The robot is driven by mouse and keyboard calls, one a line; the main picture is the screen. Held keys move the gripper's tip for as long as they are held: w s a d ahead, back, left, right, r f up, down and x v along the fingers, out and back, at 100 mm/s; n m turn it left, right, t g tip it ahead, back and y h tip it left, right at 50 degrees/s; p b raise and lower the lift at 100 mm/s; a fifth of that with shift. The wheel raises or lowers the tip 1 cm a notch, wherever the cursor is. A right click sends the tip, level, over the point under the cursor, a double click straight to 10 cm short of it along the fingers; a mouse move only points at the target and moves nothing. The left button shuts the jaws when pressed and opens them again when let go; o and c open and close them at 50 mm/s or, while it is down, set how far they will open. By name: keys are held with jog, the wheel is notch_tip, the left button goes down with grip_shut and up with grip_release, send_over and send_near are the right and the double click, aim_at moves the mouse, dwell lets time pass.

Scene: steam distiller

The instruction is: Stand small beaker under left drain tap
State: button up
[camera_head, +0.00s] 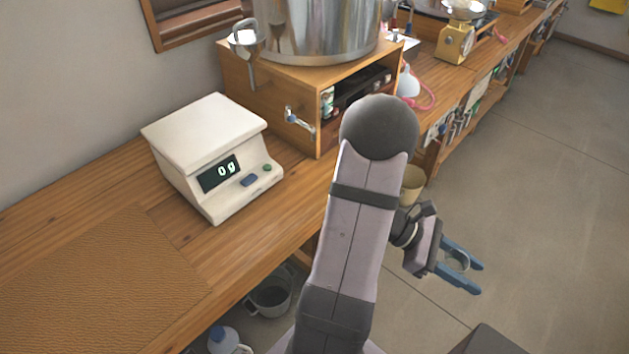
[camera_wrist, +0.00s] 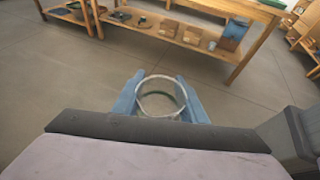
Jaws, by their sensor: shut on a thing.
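My gripper (camera_head: 476,278) is shut on a small clear beaker (camera_head: 457,260), out over the floor to the right of the bench. In the wrist view the beaker (camera_wrist: 160,98) sits between the two blue fingers, and I look down into its round open mouth. It looks empty. The gripper and beaker are well apart from this tap.
A white scale (camera_head: 205,135) reading "0 g" stands on the bench left of the tap. A brown mat (camera_head: 95,285) lies at the front left. A grey pot (camera_head: 270,293) is below the bench edge.

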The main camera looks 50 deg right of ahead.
jog(key=s+a+f+m+y+b, duration=0.1)
jog(key=s+a+f+m+y, duration=0.2)
jog(key=a+m+y, duration=0.25)
jog(key=s+a+f+m+y+b, duration=0.1)
jog(key=s+a+f+m+y, duration=0.1)
jog(key=s+a+m+y, duration=0.25)
jog(key=w+a+f+m+t+y, duration=0.3)
jog(key=w+a+m+t+y, duration=0.5)
jog(key=w+m+t, duration=0.3)
jog(key=w+d+r+m+t+h, duration=0.15)
jog(key=w+d+m+t, duration=0.3)
jog(key=w, duration=0.45)
jog(key=w+d+r+m+t+h, duration=0.1)
jog(key=w+d+m+t+h, duration=0.15)
jog(key=w+m+t, duration=0.5)
jog(key=w+d+r+m+t+h, duration=0.3)
jog(key=w+d+r+m+h, duration=0.3)
jog(key=w+d, duration=0.5)
notch_tip(320, 180, up, 3)
jog(key=d+h, duration=0.1)
jog(key=h, duration=0.2)
jog(key=shift+w+d+m+h, duration=0.2)
jog(key=shift+m+h, duration=0.1)
jog(key=shift+m, duration=0.1)
jog(key=shift+f, duration=0.1)
